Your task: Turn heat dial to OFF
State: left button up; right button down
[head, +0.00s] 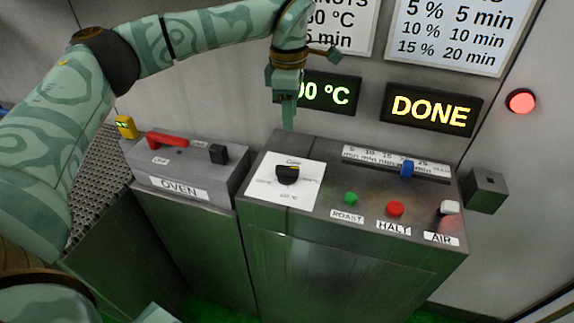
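The heat dial (287,175) is a black knob on a white square plate (262,198), on top of the right-hand metal console. Small labels surround it, too small to read surely. A yellowish mark shows at the knob's upper right edge. My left gripper (289,120) points down above and behind the dial in the picture, apart from it. Its fingers are seen nearly edge-on, so their opening cannot be told. No object shows in it. My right gripper is not in view.
A temperature display (333,92), partly hidden by my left gripper, ends in "00 °C". Another display (431,110) reads DONE. The console has a blue slider (407,168), a green button (351,198) and a red button (395,209). An oven box (180,188) with a red handle (166,139) stands left.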

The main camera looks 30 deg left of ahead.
aim_at(287, 167)
pick_arm(q)
jog(key=f, duration=0.5)
jog(key=f+b, duration=0.1)
jog(key=f, duration=0.4)
jog(key=f+b, duration=0.1)
jog(key=f, duration=0.5)
jog(key=shift+a, duration=0.25)
jog(key=shift+r, duration=0.1)
grip_shut()
